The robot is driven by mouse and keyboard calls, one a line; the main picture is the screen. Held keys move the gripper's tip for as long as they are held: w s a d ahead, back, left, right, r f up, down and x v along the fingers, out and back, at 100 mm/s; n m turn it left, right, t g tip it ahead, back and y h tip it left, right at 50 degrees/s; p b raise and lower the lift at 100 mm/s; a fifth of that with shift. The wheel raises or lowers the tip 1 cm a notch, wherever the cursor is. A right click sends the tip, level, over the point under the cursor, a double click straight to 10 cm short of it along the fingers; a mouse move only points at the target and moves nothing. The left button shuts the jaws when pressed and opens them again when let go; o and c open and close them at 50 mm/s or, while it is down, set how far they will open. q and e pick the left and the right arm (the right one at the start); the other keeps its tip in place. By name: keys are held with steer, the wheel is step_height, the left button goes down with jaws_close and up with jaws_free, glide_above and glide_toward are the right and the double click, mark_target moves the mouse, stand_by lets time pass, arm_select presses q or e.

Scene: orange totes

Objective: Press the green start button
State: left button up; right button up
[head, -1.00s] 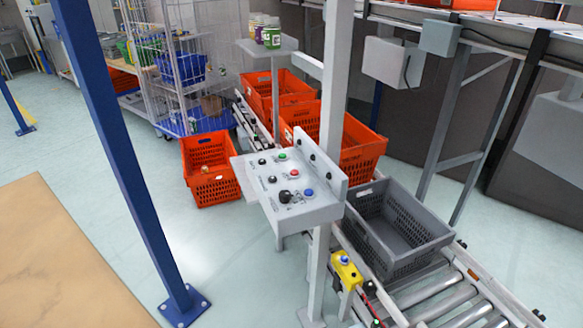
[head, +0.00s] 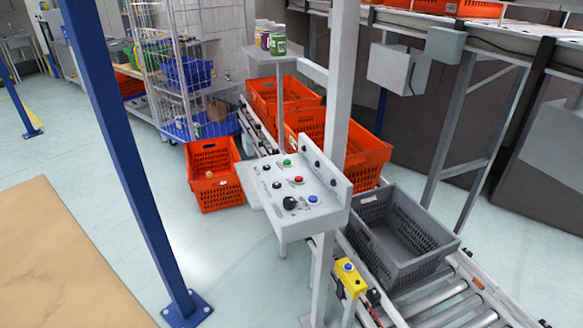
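The green start button (head: 287,162) sits near the far edge of a light grey control panel (head: 262,188), mounted on a grey post. A red button (head: 297,180) and a blue button (head: 312,199) are nearer on the same panel, with several black knobs and buttons beside them. The panel face is unobstructed. Neither of my grippers shows in the head view.
A grey post (head: 333,130) rises at the panel's right side. A blue post (head: 120,150) stands to the left, beside a wooden tabletop (head: 65,265). A roller conveyor (head: 455,300) carries a grey tote (head: 405,268) and orange totes. An orange tote (head: 217,194) stands on the floor.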

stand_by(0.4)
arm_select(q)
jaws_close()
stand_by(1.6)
